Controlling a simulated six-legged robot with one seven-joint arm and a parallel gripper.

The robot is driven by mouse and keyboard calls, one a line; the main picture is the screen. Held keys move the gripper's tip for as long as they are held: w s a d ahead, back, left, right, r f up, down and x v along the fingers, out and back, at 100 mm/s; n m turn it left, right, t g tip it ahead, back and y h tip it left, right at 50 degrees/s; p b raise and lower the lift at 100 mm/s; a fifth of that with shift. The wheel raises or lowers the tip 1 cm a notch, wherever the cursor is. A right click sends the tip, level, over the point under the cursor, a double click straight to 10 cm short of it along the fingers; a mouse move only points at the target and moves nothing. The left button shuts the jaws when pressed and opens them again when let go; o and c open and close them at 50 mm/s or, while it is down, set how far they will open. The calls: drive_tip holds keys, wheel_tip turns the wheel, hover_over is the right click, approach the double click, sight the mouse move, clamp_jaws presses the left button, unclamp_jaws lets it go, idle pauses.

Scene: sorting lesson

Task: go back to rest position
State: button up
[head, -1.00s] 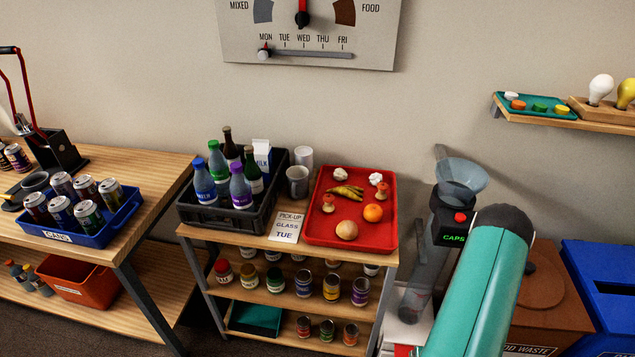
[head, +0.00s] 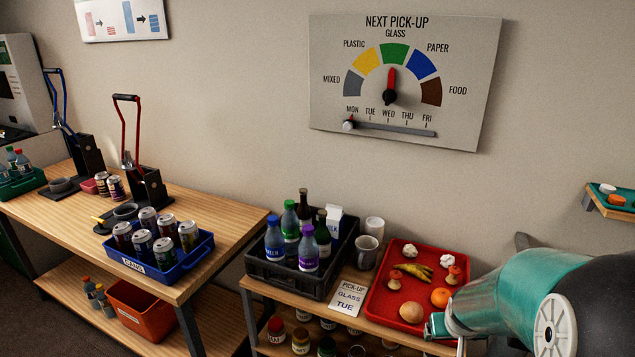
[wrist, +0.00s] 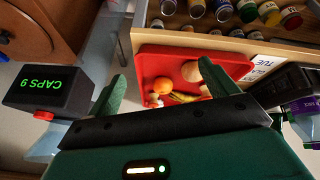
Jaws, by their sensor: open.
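My gripper shows in the wrist view (wrist: 155,90) with its two green fingers spread apart and nothing between them. Beyond the fingers is the red tray (wrist: 180,52) holding food scraps, with an orange (wrist: 162,86) and a banana peel (wrist: 185,97) in sight. In the head view my teal arm comes in from the lower right, over the right edge of the red tray (head: 455,262).
A black crate of bottles (head: 318,285) stands left of the tray, with mugs (head: 367,252) between. A blue bin of cans (head: 197,258) sits on the left table. The caps counter (wrist: 48,90) is close beside my gripper in the wrist view. A wall shelf (head: 612,207) is at right.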

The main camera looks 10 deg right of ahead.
drive_tip(key=s+a+r+n+y, duration=0.1)
drive_tip(key=s+a+r, duration=0.6)
drive_tip(key=a+r, duration=0.2)
drive_tip(key=s+a+r+n+t+y, duration=0.1)
drive_tip(key=s+a+r, duration=0.6)
drive_tip(key=a+r, duration=0.2)
drive_tip(key=shift+a+r+n+y, duration=0.15)
drive_tip(key=shift+a+n+y, duration=0.15)
drive_tip(key=shift+a, duration=0.75)
drive_tip(key=shift+s, duration=0.2)
